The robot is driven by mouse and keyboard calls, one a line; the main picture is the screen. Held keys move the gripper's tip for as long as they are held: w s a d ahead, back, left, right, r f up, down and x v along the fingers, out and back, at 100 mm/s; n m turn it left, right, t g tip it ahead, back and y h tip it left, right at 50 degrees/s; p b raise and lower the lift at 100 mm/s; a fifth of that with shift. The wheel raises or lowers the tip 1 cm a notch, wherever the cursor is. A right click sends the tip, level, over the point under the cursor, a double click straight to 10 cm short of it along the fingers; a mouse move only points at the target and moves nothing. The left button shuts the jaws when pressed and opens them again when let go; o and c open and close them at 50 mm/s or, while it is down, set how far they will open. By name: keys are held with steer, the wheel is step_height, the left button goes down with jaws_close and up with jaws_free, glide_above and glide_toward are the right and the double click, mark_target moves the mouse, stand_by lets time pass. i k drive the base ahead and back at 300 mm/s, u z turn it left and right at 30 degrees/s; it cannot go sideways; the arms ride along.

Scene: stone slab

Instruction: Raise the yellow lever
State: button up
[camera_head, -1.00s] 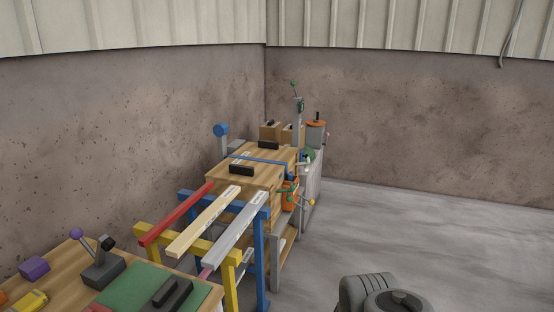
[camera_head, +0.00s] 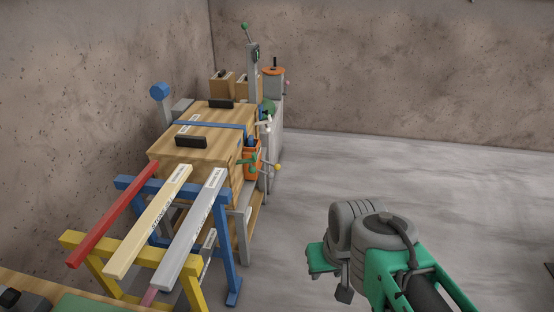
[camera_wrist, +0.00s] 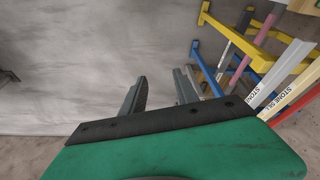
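A small yellow ball knob (camera_head: 277,167), which looks like the yellow lever's end, sticks out from the right side of the workbench row in the head view. Green-tipped parts (camera_head: 253,170) sit just left of it, beside an orange container (camera_head: 249,154). The lever's mount is too small to make out. In the wrist view my gripper (camera_wrist: 159,90) is open, with two grey fingers apart and nothing between them. The lever does not show in the wrist view. In the head view my arm is at the lower right, well apart from the lever.
Red (camera_head: 115,213), cream (camera_head: 150,220) and grey (camera_head: 193,230) beams rest across blue (camera_head: 228,265) and yellow (camera_head: 78,241) trestles. A wooden cabinet (camera_head: 180,155) stands behind them. The concrete floor (camera_head: 360,170) to the right is clear.

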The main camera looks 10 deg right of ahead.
mark_target(276, 166)
steer(key=z, duration=1.3)
steer(key=i, duration=3.65)
steer(key=u, duration=4.35)
